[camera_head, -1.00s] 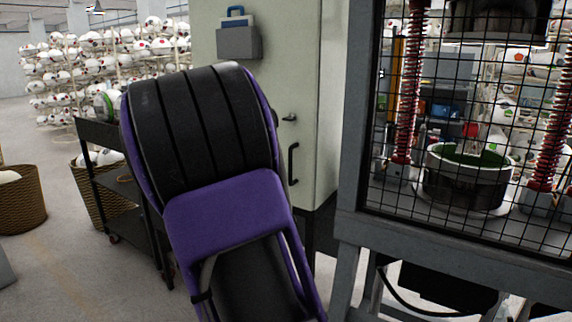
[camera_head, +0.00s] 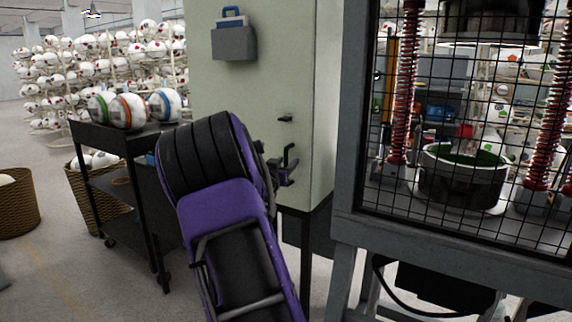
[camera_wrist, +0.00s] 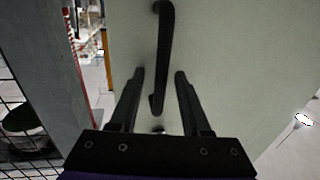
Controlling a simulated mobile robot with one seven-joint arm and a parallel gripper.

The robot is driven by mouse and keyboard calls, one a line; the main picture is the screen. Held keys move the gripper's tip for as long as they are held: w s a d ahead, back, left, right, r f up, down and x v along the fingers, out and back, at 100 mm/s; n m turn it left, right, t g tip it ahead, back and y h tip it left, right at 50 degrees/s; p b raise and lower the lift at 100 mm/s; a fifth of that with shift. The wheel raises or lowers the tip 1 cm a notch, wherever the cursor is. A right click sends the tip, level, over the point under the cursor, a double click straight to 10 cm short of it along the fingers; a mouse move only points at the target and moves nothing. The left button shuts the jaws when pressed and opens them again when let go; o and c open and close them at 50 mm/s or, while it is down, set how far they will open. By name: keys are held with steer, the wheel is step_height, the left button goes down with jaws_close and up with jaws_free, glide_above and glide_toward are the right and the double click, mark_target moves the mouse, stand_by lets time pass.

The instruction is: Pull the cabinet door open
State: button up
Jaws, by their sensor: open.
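The cabinet door (camera_head: 257,95) is pale green and looks shut. Its black bar handle (camera_wrist: 166,45) runs lengthwise in the wrist view. My gripper (camera_wrist: 160,74) is open, with one finger on each side of the handle's line in that picture. The handle shows between the fingers; I cannot tell whether they touch it or how deep they reach. In the head view my gripper (camera_head: 282,170) is beside the door's right edge, at the handle, which it partly hides.
A small dark latch (camera_head: 285,119) sits above the handle. A caged press (camera_head: 350,150) stands close on the right. A black cart (camera_head: 110,140) with several balls stands left of my arm, with wicker baskets (camera_head: 18,205) beyond. Grey floor shows at the lower left.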

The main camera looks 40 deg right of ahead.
jaws_close()
stand_by(1.4)
